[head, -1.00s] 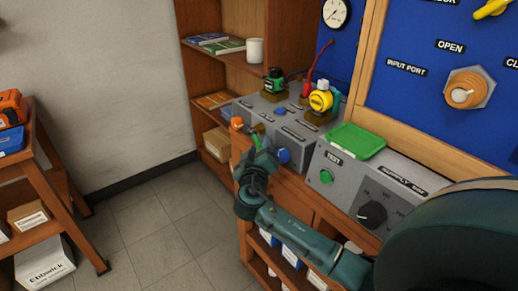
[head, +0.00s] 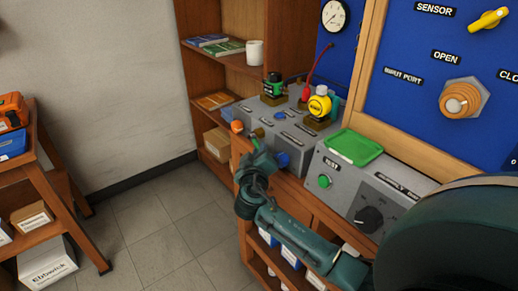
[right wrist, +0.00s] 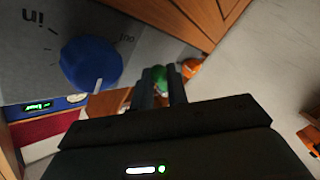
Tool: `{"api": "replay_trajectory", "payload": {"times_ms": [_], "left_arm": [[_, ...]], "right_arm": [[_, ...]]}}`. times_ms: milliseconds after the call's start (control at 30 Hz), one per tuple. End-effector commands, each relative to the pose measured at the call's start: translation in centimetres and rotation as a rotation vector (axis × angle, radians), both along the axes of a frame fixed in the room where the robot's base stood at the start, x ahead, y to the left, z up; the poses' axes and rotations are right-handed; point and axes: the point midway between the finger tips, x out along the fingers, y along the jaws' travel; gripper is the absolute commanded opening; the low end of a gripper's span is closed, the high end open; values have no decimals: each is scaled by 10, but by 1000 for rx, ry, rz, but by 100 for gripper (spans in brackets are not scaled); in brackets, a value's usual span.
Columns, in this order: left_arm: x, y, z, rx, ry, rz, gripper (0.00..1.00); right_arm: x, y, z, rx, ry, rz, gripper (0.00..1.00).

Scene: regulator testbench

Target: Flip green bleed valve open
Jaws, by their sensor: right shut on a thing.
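The green bleed valve shows in the right wrist view as a small green part (right wrist: 161,74) at the tips of my right gripper (right wrist: 160,88). The gripper's two black fingers are close together and shut on it. In the head view my right gripper (head: 256,145) is at the front face of the grey test box (head: 297,143), between an orange knob (head: 237,126) and a blue knob (head: 281,159). The gripper hides most of the valve there, so its lever angle cannot be told. My left gripper is not in view.
The blue knob (right wrist: 91,65) is close beside my fingers in the wrist view. On the box stand a green-and-black fitting (head: 273,87) and a yellow one (head: 320,103). A green tray (head: 354,147) lies on the supply unit to the right. The floor at left is clear.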

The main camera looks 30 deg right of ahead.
Motion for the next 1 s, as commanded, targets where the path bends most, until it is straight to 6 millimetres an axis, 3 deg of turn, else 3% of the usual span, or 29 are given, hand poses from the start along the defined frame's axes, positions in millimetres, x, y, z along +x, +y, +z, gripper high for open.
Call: {"api": "replay_trajectory", "payload": {"times_ms": [167, 200, 467, 767, 1000], "left_arm": [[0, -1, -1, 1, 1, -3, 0], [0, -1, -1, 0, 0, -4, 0], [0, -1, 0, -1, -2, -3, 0], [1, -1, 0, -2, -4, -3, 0], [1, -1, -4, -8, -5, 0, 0]], "right_arm": [[0, 0, 0, -1, -1, -1, 0], [0, 0, 0, -1, -1, -1, 16], [0, 0, 0, -1, -2, -1, 37], [-2, 2, -1, 0, -1, 1, 37], [-32, 27, 0, 4, -3, 3, 37]]}}
